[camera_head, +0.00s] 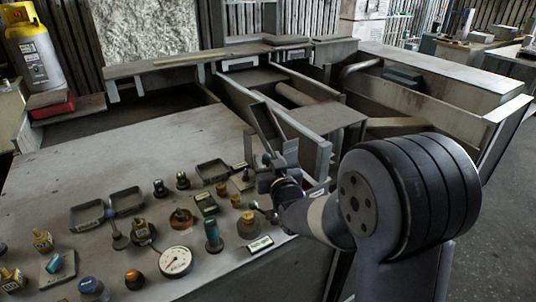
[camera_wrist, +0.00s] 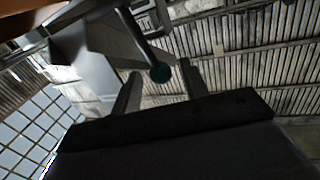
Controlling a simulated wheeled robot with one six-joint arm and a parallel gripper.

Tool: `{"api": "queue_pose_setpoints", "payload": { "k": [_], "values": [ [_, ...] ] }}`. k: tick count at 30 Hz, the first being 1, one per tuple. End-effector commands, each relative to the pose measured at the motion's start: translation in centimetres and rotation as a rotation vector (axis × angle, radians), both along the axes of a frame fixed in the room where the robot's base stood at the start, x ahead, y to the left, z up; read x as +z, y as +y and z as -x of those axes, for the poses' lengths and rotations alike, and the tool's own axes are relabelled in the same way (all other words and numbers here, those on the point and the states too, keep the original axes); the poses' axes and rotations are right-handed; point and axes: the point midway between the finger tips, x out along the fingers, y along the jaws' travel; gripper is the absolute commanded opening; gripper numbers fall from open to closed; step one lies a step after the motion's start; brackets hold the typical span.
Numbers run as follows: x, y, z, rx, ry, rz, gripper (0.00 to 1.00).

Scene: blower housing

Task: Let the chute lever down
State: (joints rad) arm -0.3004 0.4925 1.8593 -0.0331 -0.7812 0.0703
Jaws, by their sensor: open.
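In the wrist view a dark rod with a round blue-black knob (camera_wrist: 160,73) comes down from the top; I take it for the chute lever. The knob shows in the gap between the two fingers of my gripper (camera_wrist: 158,80), which are apart. I cannot tell whether a finger touches it or how deep it sits. In the head view my gripper (camera_head: 272,176) is at the right edge of the control panel (camera_head: 165,150), beside an upright dark plate (camera_head: 265,122). The lever cannot be clearly made out there, as the gripper and wrist cover that spot.
Metal troughs (camera_head: 440,85) lie behind and to the right. A yellow-topped cylinder (camera_head: 35,50) stands far left.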

Motion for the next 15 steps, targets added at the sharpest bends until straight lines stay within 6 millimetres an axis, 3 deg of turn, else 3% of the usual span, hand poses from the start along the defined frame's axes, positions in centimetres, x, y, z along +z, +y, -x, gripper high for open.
{"api": "queue_pose_setpoints", "payload": {
  "k": [6,15],
  "values": [
    [0.0,0.5,-1.5,0.0,0.001,0.0,0.42],
    [0.0,0.5,-1.6,0.0,0.0,0.0,0.42]
  ]
}}
